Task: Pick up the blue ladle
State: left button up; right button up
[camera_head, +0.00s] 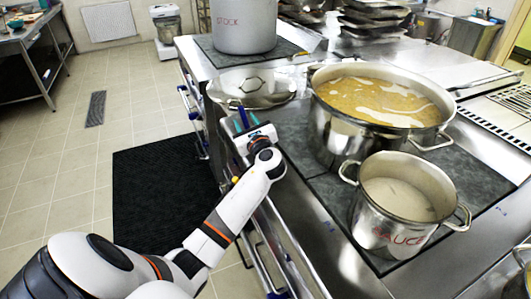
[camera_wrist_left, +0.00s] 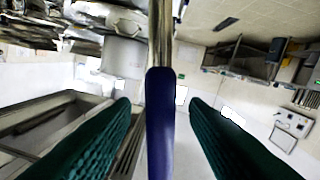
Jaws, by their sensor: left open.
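The blue ladle's handle (camera_wrist_left: 160,125) stands between the two green fingers of my left gripper (camera_wrist_left: 158,104) in the left wrist view, with a gap on each side. A metal shaft runs on from the handle to the top of that view. In the head view, a small blue piece of the ladle (camera_head: 243,118) shows at the left gripper (camera_head: 245,124), beside the counter's left edge. The left gripper is open around the handle. The ladle's bowl cannot be made out. My right gripper is not in view.
A large pot of yellowish soup (camera_head: 375,100) and a smaller sauce pot (camera_head: 400,190) stand on the dark stove top, right of my left arm. A round metal lid (camera_head: 252,86) lies just beyond the gripper. A stock pot (camera_head: 243,25) stands farther back.

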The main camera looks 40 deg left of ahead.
pick_arm(q)
jog(key=x, duration=0.2)
jog(key=shift+w+a, duration=0.15)
jog(key=shift+a, duration=0.1)
grip_shut()
